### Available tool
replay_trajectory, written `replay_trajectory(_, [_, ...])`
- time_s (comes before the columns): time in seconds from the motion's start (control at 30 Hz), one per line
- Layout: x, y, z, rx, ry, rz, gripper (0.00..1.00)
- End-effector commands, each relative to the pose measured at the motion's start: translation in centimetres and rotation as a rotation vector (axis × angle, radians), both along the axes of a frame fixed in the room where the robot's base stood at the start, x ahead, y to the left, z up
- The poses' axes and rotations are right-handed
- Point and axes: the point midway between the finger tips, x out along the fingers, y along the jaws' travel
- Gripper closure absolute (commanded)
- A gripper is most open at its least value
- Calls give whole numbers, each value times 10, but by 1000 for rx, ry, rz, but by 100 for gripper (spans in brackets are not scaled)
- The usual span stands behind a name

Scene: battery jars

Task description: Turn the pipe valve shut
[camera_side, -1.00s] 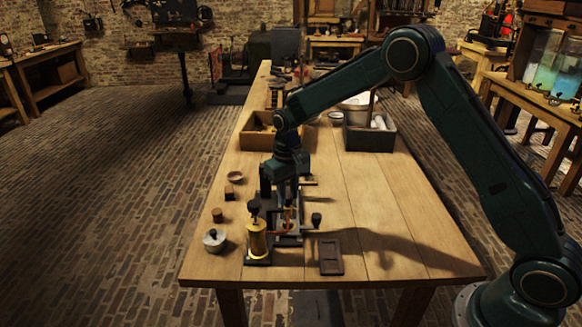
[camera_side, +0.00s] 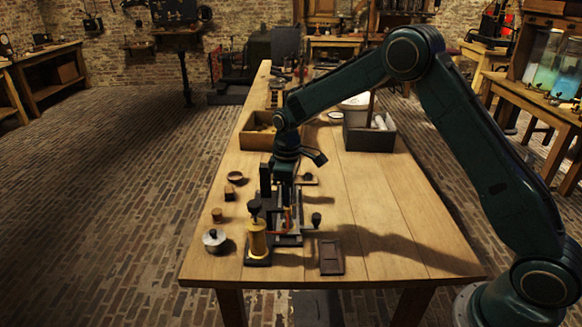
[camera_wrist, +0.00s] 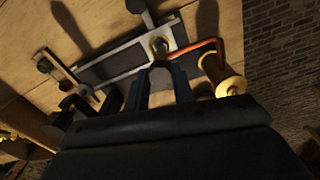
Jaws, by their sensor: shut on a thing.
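The pipe valve (camera_wrist: 159,45) shows in the wrist view as a small metal fitting between the tips of my gripper (camera_wrist: 160,72), at the end of a bent copper pipe (camera_wrist: 207,44). My gripper points down and is shut on the valve; its fingers hide much of it. In the side view my gripper (camera_side: 287,206) is low over the dark-framed apparatus near the table's front left. A brass cylinder (camera_side: 258,240) with a dark knob stands just in front and to the left; it also shows in the wrist view (camera_wrist: 223,76).
A flat dark tray (camera_side: 331,257) lies to the right of the apparatus. A silver lidded pot (camera_side: 214,240) and small blocks (camera_side: 217,215) stand at left. A wooden box (camera_side: 257,140) and a dark box (camera_side: 368,137) are behind. The table's right side is clear.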

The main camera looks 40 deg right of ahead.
Motion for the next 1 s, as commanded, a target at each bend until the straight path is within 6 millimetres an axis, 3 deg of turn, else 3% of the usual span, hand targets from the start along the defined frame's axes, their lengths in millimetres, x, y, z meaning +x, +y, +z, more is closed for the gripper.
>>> replay_trajectory(0.43, [1,0,1,1,-5,14,98])
replay_trajectory(0.47, [1,0,1,1,-4,14,69])
replay_trajectory(0.53, [1,0,1,1,-4,13,55])
replay_trajectory(1.0, [1,0,5,1,-3,12,53])
